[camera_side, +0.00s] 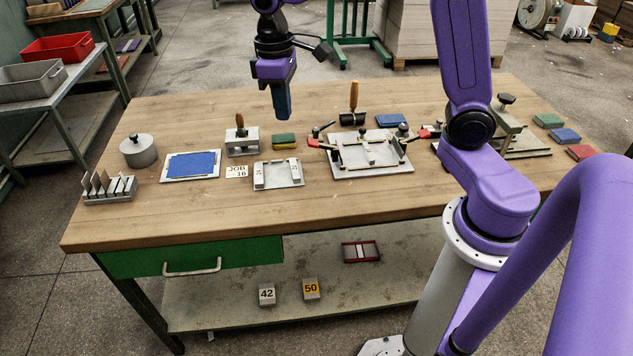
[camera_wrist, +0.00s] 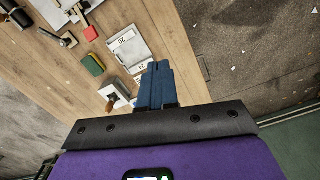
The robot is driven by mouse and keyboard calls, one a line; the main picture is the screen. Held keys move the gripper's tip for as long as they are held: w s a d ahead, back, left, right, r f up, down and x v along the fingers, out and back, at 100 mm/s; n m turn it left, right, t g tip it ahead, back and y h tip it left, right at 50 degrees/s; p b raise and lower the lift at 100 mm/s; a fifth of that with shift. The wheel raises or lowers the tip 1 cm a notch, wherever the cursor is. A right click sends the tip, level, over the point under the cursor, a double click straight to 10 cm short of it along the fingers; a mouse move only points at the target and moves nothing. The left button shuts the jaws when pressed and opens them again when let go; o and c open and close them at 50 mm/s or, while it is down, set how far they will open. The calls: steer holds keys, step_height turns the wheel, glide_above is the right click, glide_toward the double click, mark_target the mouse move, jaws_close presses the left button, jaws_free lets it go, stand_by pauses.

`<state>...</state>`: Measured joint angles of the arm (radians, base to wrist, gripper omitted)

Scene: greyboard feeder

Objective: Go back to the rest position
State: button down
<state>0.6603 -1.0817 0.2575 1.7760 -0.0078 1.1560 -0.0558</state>
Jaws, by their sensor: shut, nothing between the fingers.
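My gripper (camera_side: 282,101) hangs in the air over the back part of the workbench (camera_side: 230,211), pointing down, with its dark blue fingers shut and nothing between them. In the wrist view my gripper (camera_wrist: 157,70) shows its fingers side by side above the bench edge. Below it in the side view are a green and yellow sponge-like block (camera_side: 285,141) and a grey tray with two numbered white blocks (camera_side: 278,174). The gripper is clear of all of them.
A wooden-handled block (camera_side: 242,139) and a blue sheet on a plate (camera_side: 192,165) stand left of my gripper. A clamp fixture (camera_side: 370,160) and a black roller (camera_side: 353,117) stand right. A lidded metal pot (camera_side: 138,152) is at far left. The bench front is clear.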

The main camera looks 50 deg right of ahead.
steer(key=s+f+n, duration=0.3)
steer(key=s+n, duration=0.4)
steer(key=s, duration=1.8)
steer(key=shift+s+d+t+y, duration=0.2)
steer(key=shift+s+t+y, duration=0.1)
steer(key=shift+t+y, duration=0.1)
